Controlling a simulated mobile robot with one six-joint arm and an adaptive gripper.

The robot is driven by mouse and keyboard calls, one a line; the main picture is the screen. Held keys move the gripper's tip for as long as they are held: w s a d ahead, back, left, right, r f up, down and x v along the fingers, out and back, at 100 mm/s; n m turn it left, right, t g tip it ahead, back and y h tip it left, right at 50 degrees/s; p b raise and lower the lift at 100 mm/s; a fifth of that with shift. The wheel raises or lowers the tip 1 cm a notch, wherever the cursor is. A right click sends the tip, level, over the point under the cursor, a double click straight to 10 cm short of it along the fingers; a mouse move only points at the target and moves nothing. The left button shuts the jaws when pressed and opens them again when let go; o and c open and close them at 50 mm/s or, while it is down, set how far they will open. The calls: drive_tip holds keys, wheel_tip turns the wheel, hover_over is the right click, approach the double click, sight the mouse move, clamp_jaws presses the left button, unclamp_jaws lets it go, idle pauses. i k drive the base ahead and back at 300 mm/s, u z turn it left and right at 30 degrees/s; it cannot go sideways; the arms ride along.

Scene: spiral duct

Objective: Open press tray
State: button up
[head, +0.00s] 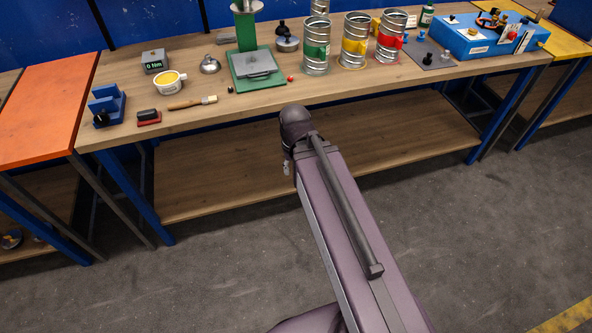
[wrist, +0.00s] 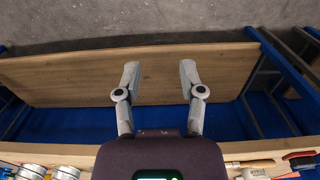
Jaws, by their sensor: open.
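The green press (head: 246,32) stands on the wooden workbench, left of the metal duct cylinders. A grey press tray (head: 258,63) sits low on its green base, with a red ball (head: 290,78) beside it. Whether the tray is pulled out at all, I cannot tell. My gripper (wrist: 159,75) is open and empty in the wrist view, its two fingers spread over the bench's lower shelf. In the head view my arm reaches toward the bench's front edge and mostly hides the gripper. The press is not in the wrist view.
Duct cylinders with green (head: 316,48), yellow (head: 354,42) and red (head: 390,38) labels stand right of the press. A brush (head: 192,103), white tub (head: 170,82) and blue holder (head: 108,105) lie left. A blue box (head: 485,36) is at right. Bare bench top lies before the press.

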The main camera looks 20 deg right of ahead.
sight(253, 64)
drive_tip(key=z, duration=0.25)
drive_tip(key=k, duration=0.85)
drive_tip(key=z, duration=0.6)
drive_tip(key=k, duration=0.5)
drive_tip(key=u, duration=0.25)
drive_tip(key=i, duration=0.8)
drive_tip(key=u, duration=0.65)
drive_tip(key=i, duration=1.05)
drive_tip(key=z, duration=0.05)
